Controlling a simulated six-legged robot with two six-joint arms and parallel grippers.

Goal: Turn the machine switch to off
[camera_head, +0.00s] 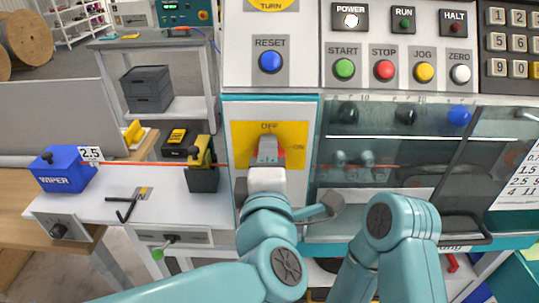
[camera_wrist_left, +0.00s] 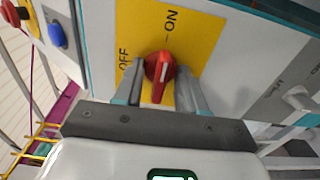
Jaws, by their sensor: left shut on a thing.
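The machine switch is a red knob (camera_wrist_left: 160,75) on a yellow plate (camera_head: 241,134) marked OFF and ON. In the wrist view its raised ridge lies roughly in line with the ON mark (camera_wrist_left: 172,20); the OFF mark (camera_wrist_left: 125,60) is to the left. My left gripper (camera_head: 268,150) is at the plate, and its fingers (camera_wrist_left: 159,85) stand on either side of the knob, shut on it. In the head view the gripper covers most of the knob. My right arm is at the lower right of the head view, but its gripper does not show.
Above the switch are a blue RESET button (camera_head: 271,61) and a row of coloured buttons. Right of it is a glass window (camera_head: 390,150) with a dark handle below. A blue wiper box (camera_head: 62,170) and a black hex key (camera_head: 124,205) are on the left bench.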

